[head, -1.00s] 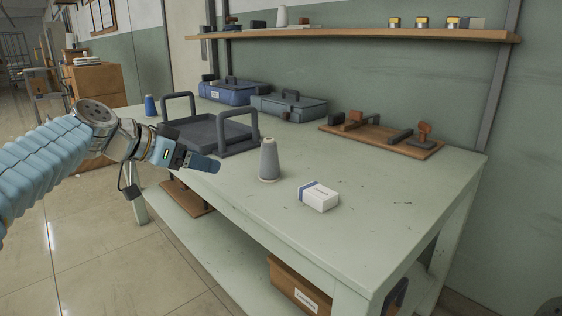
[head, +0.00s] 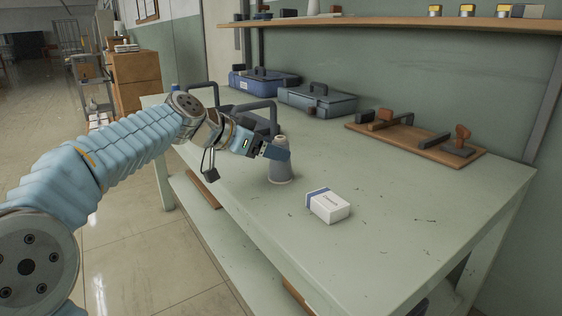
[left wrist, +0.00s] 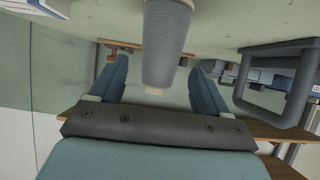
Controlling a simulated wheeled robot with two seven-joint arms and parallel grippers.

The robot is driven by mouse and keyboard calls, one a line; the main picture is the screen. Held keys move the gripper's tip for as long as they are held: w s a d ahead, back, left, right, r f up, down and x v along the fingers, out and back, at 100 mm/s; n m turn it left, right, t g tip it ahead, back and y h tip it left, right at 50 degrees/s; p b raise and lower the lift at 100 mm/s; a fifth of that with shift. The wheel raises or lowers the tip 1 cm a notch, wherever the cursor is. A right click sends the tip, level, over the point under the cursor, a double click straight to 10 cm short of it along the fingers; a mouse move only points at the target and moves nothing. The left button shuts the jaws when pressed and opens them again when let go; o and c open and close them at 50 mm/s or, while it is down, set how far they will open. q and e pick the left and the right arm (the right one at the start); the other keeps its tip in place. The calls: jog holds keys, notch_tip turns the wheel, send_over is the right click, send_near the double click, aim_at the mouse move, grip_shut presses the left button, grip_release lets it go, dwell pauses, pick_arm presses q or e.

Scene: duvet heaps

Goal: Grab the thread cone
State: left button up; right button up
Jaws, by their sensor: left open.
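The grey thread cone (head: 281,172) stands upright on the pale green table. My left gripper (head: 277,151) is at its upper part and hides some of it in the head view. In the left wrist view the thread cone (left wrist: 166,45) appears upside down, between the lines of the two open fingers (left wrist: 157,80). A gap shows on each side, and I see no finger touching it. My right gripper is in neither view.
A white and blue box (head: 328,206) lies right of the cone. A dark tray with handles (head: 250,112) stands behind my left gripper. Blue cases (head: 318,100) and a wooden board with stamps (head: 415,140) are farther back. The table's right front is clear.

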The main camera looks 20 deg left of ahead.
pick_arm(q)
jog(key=x, duration=0.2)
jog(key=p+x, duration=0.1)
jog(key=x, duration=0.2)
jog(key=shift+w+d+r, duration=0.15)
jog(key=shift+w+r, duration=0.15)
jog(key=shift+r, duration=0.05)
jog(key=c, duration=1.1)
